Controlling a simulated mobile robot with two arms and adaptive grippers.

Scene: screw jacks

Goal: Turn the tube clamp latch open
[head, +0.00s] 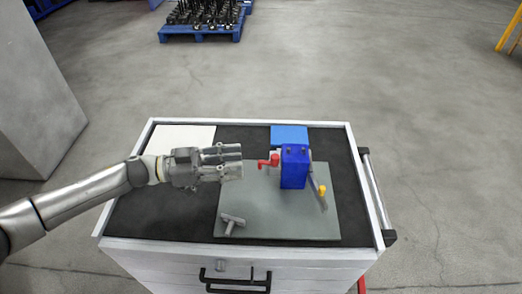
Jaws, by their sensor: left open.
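A blue block (293,166) stands upright on a grey plate (275,220) on the cart top. A small red handle (268,161) sticks out from its left side. A grey lever with a yellow knob (322,190) slants down at its right side. I cannot tell for sure which of these parts is the tube clamp latch. My left gripper (238,163) is open and empty, pointing right. In the picture it is just left of the red handle, with a small gap between them. My right gripper is not in view.
A small grey T-shaped part (232,222) is at the plate's front left. A white sheet (184,138) and a blue pad (290,135) lie at the back of the cart (130,222). A blue pallet (205,32) with dark parts stands on the floor behind.

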